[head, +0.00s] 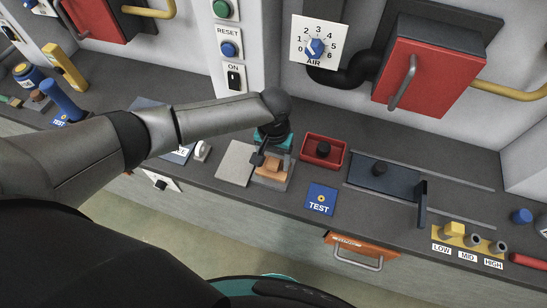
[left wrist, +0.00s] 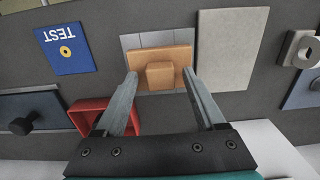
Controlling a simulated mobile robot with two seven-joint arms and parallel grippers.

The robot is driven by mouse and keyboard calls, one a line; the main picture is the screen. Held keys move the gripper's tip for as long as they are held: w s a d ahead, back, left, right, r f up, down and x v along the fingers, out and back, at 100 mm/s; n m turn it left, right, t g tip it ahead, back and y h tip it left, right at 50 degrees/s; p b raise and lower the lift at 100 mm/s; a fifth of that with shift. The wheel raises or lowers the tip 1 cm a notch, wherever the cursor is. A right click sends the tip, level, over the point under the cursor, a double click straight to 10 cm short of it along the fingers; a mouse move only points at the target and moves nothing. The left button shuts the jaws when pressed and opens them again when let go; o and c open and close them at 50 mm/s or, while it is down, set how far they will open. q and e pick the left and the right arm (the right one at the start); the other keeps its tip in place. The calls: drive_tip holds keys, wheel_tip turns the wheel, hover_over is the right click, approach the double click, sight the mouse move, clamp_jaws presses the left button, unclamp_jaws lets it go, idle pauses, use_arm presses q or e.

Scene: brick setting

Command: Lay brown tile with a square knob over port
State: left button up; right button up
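The brown tile (head: 272,168) with its square knob lies on a light grey panel (head: 277,182) with grid lines on the bench. The tile and knob (left wrist: 160,75) also show in the left wrist view. My left gripper (head: 266,160) is over the tile. In the left wrist view its two fingers (left wrist: 160,74) are apart, one on each side of the knob, with gaps between them and the knob. I cannot tell whether the fingertips touch the tile. No port opening shows clearly; the panel under the tile is partly covered. My right gripper is not in view.
A plain grey plate (head: 236,162) lies left of the tile. A red tray (head: 334,151) and a blue TEST plate (head: 321,199) are to its right. Farther right are a dark sliding cover with a knob (head: 385,177) and an upright dark handle (head: 421,203).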

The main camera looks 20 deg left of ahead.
sight(274, 162)
use_arm(q)
wheel_tip(274, 162, up, 13)
drive_tip(key=p, duration=0.1)
drive_tip(key=shift+p, duration=0.3)
idle(1.6)
